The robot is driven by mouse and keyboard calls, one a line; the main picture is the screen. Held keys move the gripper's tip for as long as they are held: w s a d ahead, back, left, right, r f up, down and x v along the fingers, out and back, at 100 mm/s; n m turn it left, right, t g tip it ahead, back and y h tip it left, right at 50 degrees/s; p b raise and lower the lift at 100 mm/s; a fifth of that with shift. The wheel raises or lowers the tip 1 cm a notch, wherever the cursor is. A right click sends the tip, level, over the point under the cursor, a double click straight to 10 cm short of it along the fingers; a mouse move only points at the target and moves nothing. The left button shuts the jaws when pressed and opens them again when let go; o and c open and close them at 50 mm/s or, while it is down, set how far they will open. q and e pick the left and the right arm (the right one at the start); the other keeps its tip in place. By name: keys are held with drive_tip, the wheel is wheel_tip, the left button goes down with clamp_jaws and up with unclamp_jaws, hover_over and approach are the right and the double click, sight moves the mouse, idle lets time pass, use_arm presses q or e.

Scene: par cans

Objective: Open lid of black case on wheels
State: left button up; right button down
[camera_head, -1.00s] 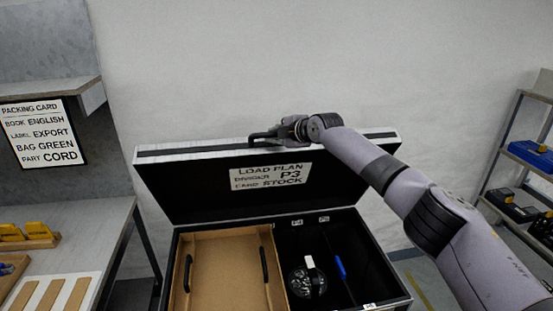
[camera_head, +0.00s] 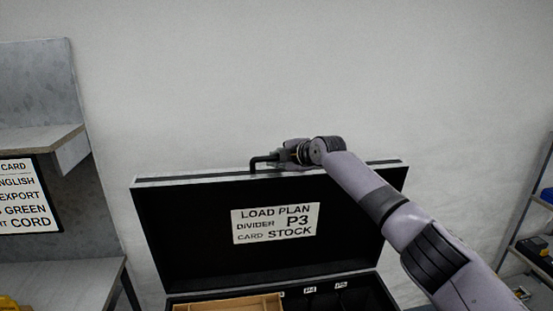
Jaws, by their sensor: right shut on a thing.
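The black case's lid (camera_head: 175,235) stands raised at the back of the case, its black inner face toward me and its pale metal edge on top. A white load plan label (camera_head: 275,223) is on the inner face. My right gripper (camera_head: 278,158) is at the lid's top edge, shut on the dark lid handle (camera_head: 256,162); the fingers partly hide it. The wheels are out of view. My left gripper is not in view.
A grey table (camera_head: 75,283) and a shelf (camera_head: 45,142) with a printed card (camera_head: 22,195) stand at left. A rack (camera_head: 540,235) stands at far right. A plain wall rises behind the lid.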

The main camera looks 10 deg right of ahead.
drive_tip(key=shift+r, duration=0.1)
drive_tip(key=c, duration=1.6)
unclamp_jaws()
drive_tip(key=shift+o, duration=0.2)
drive_tip(key=shift+s, duration=0.1)
drive_tip(key=v, duration=1.2)
